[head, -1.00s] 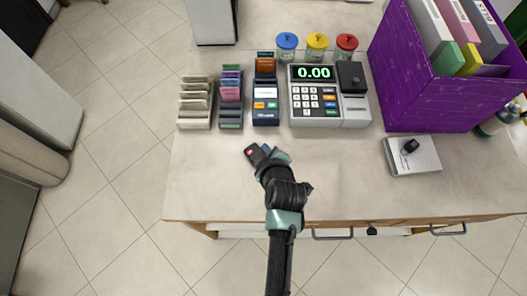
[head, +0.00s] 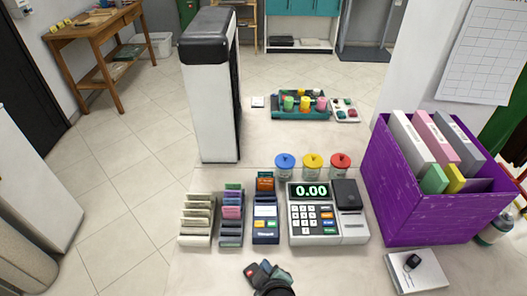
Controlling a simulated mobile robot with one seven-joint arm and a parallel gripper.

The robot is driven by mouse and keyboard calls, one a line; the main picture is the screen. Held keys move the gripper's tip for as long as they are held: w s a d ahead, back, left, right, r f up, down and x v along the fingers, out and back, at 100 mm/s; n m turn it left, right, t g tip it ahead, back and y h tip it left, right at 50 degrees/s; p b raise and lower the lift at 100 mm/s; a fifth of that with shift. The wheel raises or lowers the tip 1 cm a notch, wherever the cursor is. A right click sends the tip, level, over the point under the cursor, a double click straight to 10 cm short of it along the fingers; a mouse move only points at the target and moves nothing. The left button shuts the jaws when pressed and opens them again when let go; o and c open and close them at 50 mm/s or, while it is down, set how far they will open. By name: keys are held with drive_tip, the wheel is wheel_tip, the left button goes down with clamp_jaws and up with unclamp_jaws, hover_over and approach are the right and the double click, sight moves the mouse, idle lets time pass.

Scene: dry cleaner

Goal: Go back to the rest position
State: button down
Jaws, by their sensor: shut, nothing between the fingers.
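My gripper (head: 266,272) shows at the bottom edge of the head view, over the front part of the pale counter (head: 215,270). It is shut and empty, in front of the dark blue card terminal (head: 265,225) and apart from it. Most of my arm is below the picture and hidden.
A cash register (head: 314,215) stands right of the terminal, card racks (head: 197,222) left. Lidded jars (head: 312,166) stand behind. A purple box (head: 430,215) of binders and a white pad with a key fob (head: 418,272) are at right. A tall black-and-white unit (head: 208,95) stands behind.

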drive_tip(key=w+r+m+t, duration=0.1)
drive_tip(key=w+r+t, duration=0.3)
drive_tip(key=r, duration=0.6)
drive_tip(key=w+r+m+t, duration=0.15)
drive_tip(key=w+r, duration=0.35)
drive_tip(key=r, duration=0.6)
wheel_tip(320, 180, up, 19)
drive_tip(key=w+m+t+h, duration=0.1)
drive_tip(key=m+t, duration=0.2)
drive_tip(key=t, duration=0.1)
drive_tip(key=s+r+m+t, duration=0.2)
drive_tip(key=s+r, duration=0.3)
drive_tip(key=r, duration=0.4)
drive_tip(key=s+r+m+t, duration=0.2)
drive_tip(key=s+r+t, duration=0.2)
drive_tip(key=r, duration=0.6)
drive_tip(key=s+r+m+t+h, duration=0.1)
drive_tip(key=s+r+m+t, duration=0.1)
drive_tip(key=s+r, duration=0.5)
wheel_tip(320, 180, up, 3)
drive_tip(key=shift+a+r+t, duration=0.2)
drive_tip(key=shift+a+t, duration=0.05)
drive_tip(key=shift+t, duration=0.2)
